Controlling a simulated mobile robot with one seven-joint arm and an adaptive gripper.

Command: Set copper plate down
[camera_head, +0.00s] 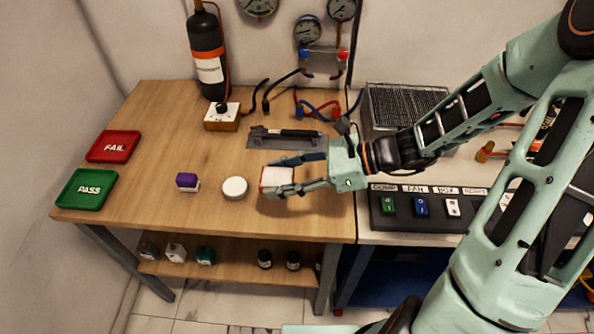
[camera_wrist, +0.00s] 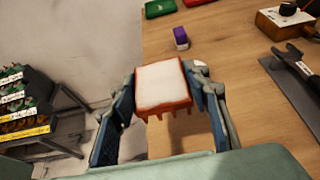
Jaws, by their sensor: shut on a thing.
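The copper plate (camera_head: 277,177) has a white upper face and a reddish-copper rim. In the wrist view the plate (camera_wrist: 162,88) shows short copper prongs along its near edge. My gripper (camera_head: 270,178) is shut on it, one finger on each side, over the front right part of the wooden table (camera_head: 140,130). In the wrist view the gripper (camera_wrist: 162,78) holds it fairly level. The gap between its underside and the table cannot be judged.
A white round disc (camera_head: 235,188) and a purple-and-white block (camera_head: 187,181) stand left of the plate. The red FAIL tray (camera_head: 114,146) and green PASS tray (camera_head: 86,188) lie at the left. A grey mat with a tool (camera_head: 287,133) lies behind. Wood between block and trays is clear.

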